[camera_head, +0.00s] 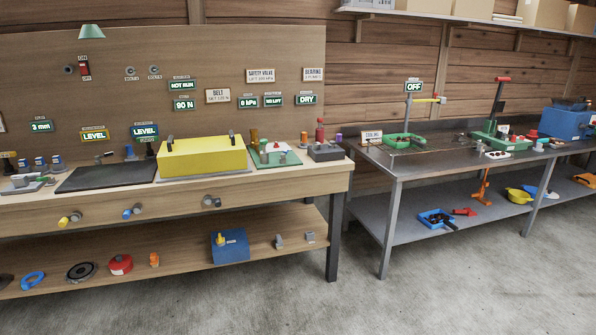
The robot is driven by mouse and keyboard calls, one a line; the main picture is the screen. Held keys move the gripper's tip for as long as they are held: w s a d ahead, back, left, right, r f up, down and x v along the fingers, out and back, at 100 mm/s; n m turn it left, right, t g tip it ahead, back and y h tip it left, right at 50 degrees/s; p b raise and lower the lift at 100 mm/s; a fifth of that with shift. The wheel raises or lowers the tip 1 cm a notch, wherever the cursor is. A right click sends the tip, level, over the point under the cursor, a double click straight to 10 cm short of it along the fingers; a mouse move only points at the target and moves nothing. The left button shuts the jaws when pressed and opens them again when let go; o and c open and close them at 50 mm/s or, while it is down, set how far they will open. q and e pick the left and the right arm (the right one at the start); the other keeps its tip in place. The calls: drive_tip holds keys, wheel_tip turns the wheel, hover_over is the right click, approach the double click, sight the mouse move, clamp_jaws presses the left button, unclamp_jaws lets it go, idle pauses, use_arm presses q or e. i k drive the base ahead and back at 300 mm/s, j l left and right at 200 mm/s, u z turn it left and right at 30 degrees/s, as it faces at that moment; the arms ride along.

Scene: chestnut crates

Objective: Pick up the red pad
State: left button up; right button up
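No thing stands out clearly as a red pad, and I cannot tell which red item it is. A red round item with a pale top (120,264) sits on the wooden bench's lower shelf. A flat red piece (463,211) lies on the metal table's lower shelf, right of a blue tray (433,219). A small red round item (532,134) is on the metal tabletop near a blue toolbox (567,123). Neither of my grippers is in view.
The wooden bench (20,206) holds a yellow box (203,157), a black mat (106,177) and a green board (276,158). The metal table (400,163) stands to its right. A blue box (230,246) is on the lower shelf. The concrete floor in front is clear.

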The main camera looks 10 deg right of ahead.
sight(533, 133)
drive_tip(key=i+z, duration=0.2)
drive_tip(key=i, duration=0.2)
drive_tip(key=i+j+z, duration=0.2)
drive_tip(key=i, duration=0.25)
drive_tip(key=i+j+z, duration=0.2)
drive_tip(key=i, duration=0.2)
